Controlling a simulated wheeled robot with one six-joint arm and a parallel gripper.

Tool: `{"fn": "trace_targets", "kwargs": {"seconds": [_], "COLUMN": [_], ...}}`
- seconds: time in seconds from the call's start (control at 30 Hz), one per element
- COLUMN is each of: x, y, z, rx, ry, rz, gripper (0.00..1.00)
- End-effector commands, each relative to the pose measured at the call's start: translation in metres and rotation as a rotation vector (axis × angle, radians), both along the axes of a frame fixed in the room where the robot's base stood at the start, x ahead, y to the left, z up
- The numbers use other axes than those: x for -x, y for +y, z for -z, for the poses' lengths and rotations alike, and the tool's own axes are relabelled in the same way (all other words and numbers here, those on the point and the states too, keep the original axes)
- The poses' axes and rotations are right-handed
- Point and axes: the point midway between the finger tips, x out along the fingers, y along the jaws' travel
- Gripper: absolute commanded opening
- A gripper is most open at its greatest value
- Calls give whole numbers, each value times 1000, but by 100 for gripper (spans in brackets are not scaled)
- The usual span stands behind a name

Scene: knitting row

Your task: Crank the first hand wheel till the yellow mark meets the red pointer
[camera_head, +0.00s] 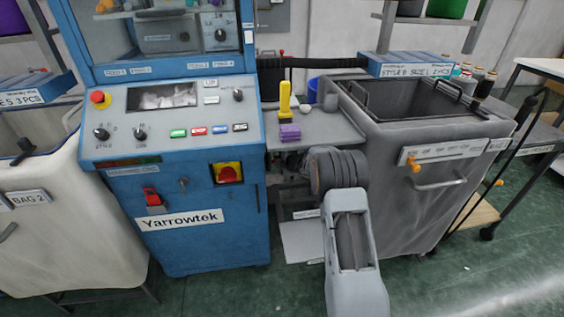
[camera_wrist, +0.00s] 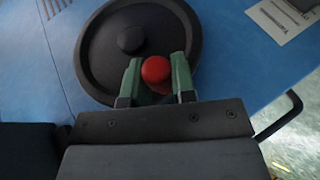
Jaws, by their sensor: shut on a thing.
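In the wrist view, the black hand wheel (camera_wrist: 104,62) sits against a blue machine panel, with a dark round hub at its middle. A red knob (camera_wrist: 156,69) stands out from the wheel's lower right part. My gripper (camera_wrist: 157,76) has its two green fingers on either side of this knob and is shut on it. The yellow mark and the red pointer do not show in the wrist view. In the head view, my arm reaches to the right side of the blue Yarrowtek machine (camera_head: 215,245), and the wheel and my gripper are hidden there.
A grey bin (camera_head: 400,200) stands close on the right of my arm. A whitish bin (camera_head: 70,230) stands left of the machine. Green floor is open in front.

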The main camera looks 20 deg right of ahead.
Motion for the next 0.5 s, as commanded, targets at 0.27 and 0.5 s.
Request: {"fn": "trace_targets", "kwargs": {"seconds": [0.27,0.5], "x": [-3,-2], "y": [1,1], "z": [-6,-4], "rx": [-1,0], "ry": [-14,-9], "rz": [-1,-1], "gripper": [25,48]}}
